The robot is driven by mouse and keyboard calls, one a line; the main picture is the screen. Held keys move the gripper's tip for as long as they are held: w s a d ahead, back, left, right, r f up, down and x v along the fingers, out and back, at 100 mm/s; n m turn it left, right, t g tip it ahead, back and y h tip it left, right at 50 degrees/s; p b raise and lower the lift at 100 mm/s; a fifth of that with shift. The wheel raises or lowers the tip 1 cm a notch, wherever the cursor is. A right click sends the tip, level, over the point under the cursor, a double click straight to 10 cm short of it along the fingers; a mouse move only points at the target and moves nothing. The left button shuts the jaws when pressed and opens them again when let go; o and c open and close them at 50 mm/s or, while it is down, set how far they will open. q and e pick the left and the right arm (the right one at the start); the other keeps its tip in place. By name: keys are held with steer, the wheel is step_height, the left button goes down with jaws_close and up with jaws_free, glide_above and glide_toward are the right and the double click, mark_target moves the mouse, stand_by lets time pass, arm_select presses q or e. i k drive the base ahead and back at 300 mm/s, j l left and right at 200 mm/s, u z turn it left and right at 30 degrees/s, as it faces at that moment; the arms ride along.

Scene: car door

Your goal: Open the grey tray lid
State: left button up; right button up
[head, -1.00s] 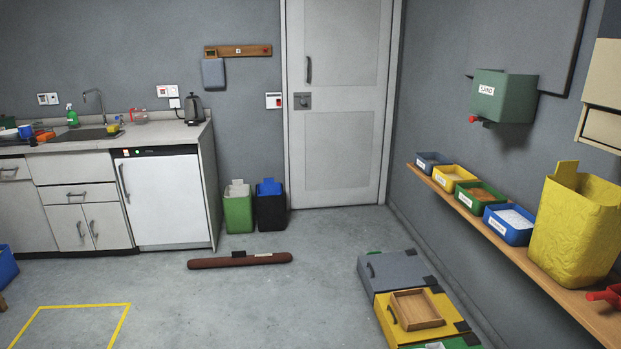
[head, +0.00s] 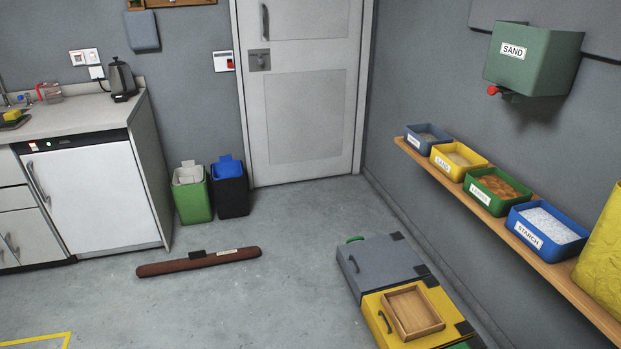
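The grey tray lid (head: 382,262) is at the lower right of the head view, on the floor near the right wall. It lies flat and closed. A dark handle (head: 353,264) is on its left edge, and dark hinge-like pieces sit on its right side. A yellow lid (head: 375,308) adjoins it on the near side, with a wooden tray (head: 413,311) lying on top. A bit of green (head: 355,239) shows behind the grey lid's far edge. Neither of my grippers is in view.
A brown draught roll (head: 200,262) lies on the floor left of the trays. Green (head: 194,200) and black (head: 230,196) bins stand by the door (head: 305,115). A wooden shelf (head: 555,275) with several bins runs along the right wall above the trays.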

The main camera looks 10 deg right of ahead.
mark_target(382, 262)
steer(key=i+j+z, duration=0.15)
steer(key=i, duration=0.55)
steer(key=i+j+z, duration=0.2)
steer(key=i, duration=0.5)
steer(key=i+j+z, duration=0.15)
steer(key=i+z, duration=0.35)
steer(key=i+j+z, duration=0.3)
steer(key=z, duration=0.15)
steer(key=i+j+z, duration=0.35)
steer(key=z, duration=0.15)
steer(key=i+j+z, duration=0.2)
steer(key=j, duration=0.25)
steer(key=j+z, duration=0.25)
steer(key=j, duration=0.15)
steer(key=i+j, duration=0.05)
